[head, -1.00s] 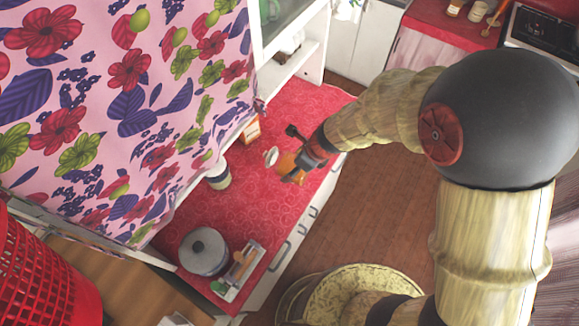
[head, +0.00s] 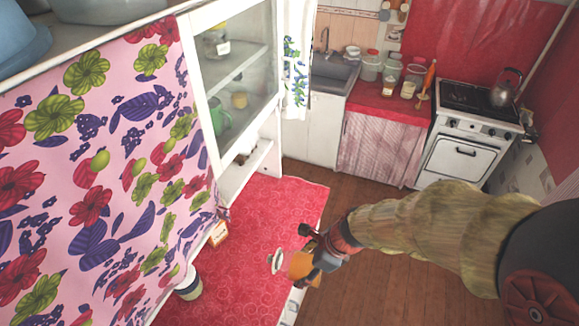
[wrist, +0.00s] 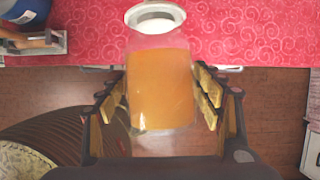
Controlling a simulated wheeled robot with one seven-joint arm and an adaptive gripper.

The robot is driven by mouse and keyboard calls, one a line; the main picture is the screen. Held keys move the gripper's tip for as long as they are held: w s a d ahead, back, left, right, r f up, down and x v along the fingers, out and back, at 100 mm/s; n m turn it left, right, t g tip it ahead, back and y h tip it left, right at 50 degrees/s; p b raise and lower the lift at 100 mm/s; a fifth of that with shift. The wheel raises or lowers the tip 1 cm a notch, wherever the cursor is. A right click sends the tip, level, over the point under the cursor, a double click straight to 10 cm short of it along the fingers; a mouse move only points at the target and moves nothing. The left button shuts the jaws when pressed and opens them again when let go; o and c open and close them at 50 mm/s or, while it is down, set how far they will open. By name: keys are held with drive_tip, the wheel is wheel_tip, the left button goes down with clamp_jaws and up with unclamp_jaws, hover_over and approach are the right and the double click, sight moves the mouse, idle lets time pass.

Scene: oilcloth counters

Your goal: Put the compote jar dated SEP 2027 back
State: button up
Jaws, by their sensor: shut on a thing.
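A glass jar (wrist: 160,90) with orange contents and a white lid (wrist: 155,18) is between the fingers of my gripper (wrist: 162,98), which is shut on it. In the head view the jar (head: 301,265) lies tilted in my gripper (head: 308,256), lid toward the left, over the front edge of the red counter (head: 262,215). No date is readable on it. Other jars (head: 390,78) stand on the far red counter by the stove; their labels are too small to read. A jar (head: 217,42) also stands in the glass-fronted cabinet (head: 238,62).
A small carton (head: 218,235) and a pale tin (head: 189,285) stand by the floral curtain (head: 105,190). The cabinet also holds a green mug (head: 221,118) and a yellow cup (head: 239,99). The near counter's middle is bare. Wooden floor (head: 365,220) lies open between the counters.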

drive_tip(key=shift+s+a+n+g, duration=0.2)
drive_tip(key=shift+s+n+g, duration=0.2)
drive_tip(key=shift+n, duration=0.6)
drive_tip(key=shift+a+r+n+g, duration=0.1)
drive_tip(key=shift+r+n+g, duration=0.3)
drive_tip(key=shift+n, duration=0.6)
drive_tip(key=n, duration=0.1)
drive_tip(key=w+r+n+g, duration=0.1)
drive_tip(key=n, duration=0.2)
drive_tip(key=shift+w+a+r+g, duration=0.1)
drive_tip(key=shift+w+r+g, duration=0.1)
drive_tip(key=shift+w+g, duration=0.1)
drive_tip(key=w+n, duration=0.1)
drive_tip(key=n+g+b, duration=0.1)
drive_tip(key=n, duration=0.1)
drive_tip(key=w+d+n+h, duration=0.1)
drive_tip(key=shift+w+f+n+g+b, duration=0.3)
drive_tip(key=shift+f+n, duration=0.05)
drive_tip(key=shift+n, duration=0.05)
drive_tip(key=shift+c, duration=0.2)
drive_tip(key=w+d+f+n+g+h+b, duration=0.1)
drive_tip(key=w+d+f+n+h+b, duration=0.3)
drive_tip(key=w+d+f+n+b, duration=0.8)
wheel_tip(320, 180, down, 12)
drive_tip(key=d+m, duration=0.2)
drive_tip(key=shift+m+y+b, duration=0.3)
drive_tip(key=shift+m+b, duration=0.1)
